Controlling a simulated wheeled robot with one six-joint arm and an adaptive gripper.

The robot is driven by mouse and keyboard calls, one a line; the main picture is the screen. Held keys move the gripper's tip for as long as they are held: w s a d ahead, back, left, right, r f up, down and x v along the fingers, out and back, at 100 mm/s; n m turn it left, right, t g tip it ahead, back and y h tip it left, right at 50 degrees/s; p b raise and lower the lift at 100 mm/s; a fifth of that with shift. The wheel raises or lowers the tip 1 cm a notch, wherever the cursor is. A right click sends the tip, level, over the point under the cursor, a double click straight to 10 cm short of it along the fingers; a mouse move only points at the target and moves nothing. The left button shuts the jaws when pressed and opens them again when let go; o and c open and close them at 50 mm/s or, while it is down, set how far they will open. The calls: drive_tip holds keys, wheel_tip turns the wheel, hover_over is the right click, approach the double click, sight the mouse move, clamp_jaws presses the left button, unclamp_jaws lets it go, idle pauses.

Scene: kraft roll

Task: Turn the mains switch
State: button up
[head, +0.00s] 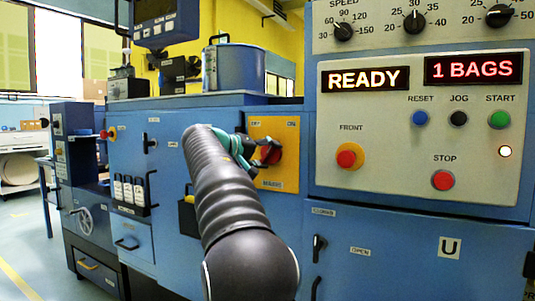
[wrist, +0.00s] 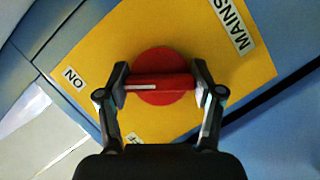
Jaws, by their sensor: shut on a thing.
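The mains switch (wrist: 163,94) is a red round knob with a raised bar and a white line on the bar's left part. It sits on a yellow plate (wrist: 200,45) with labels reading "MAINS" and "ON"; another label is mostly hidden by my gripper. In the wrist view my gripper (wrist: 160,84) has a finger at each end of the red bar and is shut on it. In the head view the yellow plate (head: 286,139) is on the blue cabinet, and my arm partly covers it.
A control panel (head: 420,140) to the right reads "READY" and "1 BAGS" and carries several buttons, including a red front stop (head: 349,155). A blue drum (head: 234,68) stands on the machine above. Open floor (head: 30,240) shows at the left.

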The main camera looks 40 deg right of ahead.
drive_tip(key=n+g+h+p, duration=0.1)
drive_tip(key=n, duration=0.2)
drive_tip(key=shift+n+h, duration=0.3)
drive_tip(key=n+h, duration=0.1)
drive_tip(key=n, duration=0.2)
drive_tip(key=n+h, duration=0.1)
drive_tip(key=n, duration=0.1)
drive_tip(key=n+h, duration=0.1)
drive_tip(key=n, duration=0.1)
drive_tip(key=shift+n+t, duration=0.3)
drive_tip(key=shift+n, duration=0.1)
drive_tip(key=shift+n+t+h, duration=0.4)
drive_tip(key=shift+n+t, duration=0.4)
drive_tip(key=shift+n, duration=1.4)
drive_tip(key=o, duration=1.1)
drive_tip(key=shift+o, duration=0.2)
drive_tip(key=v, duration=1.2)
